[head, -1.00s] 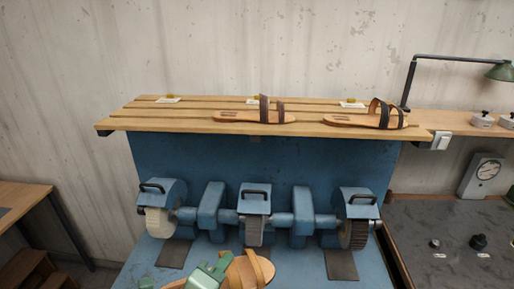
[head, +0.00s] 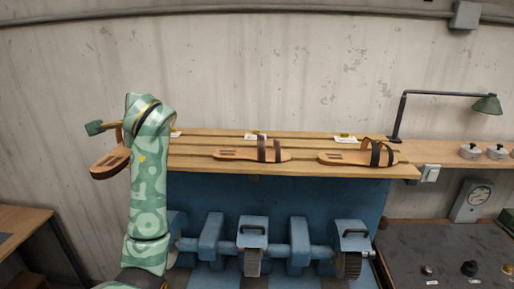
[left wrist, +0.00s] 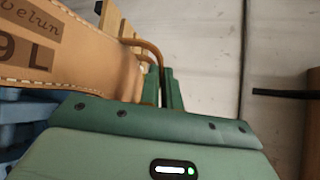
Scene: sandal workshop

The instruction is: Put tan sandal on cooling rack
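The tan sandal (head: 108,164) is held up at the left end of the cooling rack, in front of or above it; I cannot tell whether it touches. Its tan sole, marked 9 L, also fills the upper left of the left wrist view (left wrist: 75,55). My left gripper (left wrist: 165,88) is shut on the sandal's strap; in the head view my arm hides most of that hand. The cooling rack (head: 205,163) is a slatted wooden shelf; its left end is hidden behind the sandal and my arm. My right gripper is not in view.
Two sandals with dark straps stand on the rack, one in the middle (head: 236,155) and one at the right (head: 336,158). Small white cards lie along the back, one at the middle (head: 253,136). A blue grinding machine (head: 253,230) stands below. A lamp (head: 487,104) stands at right.

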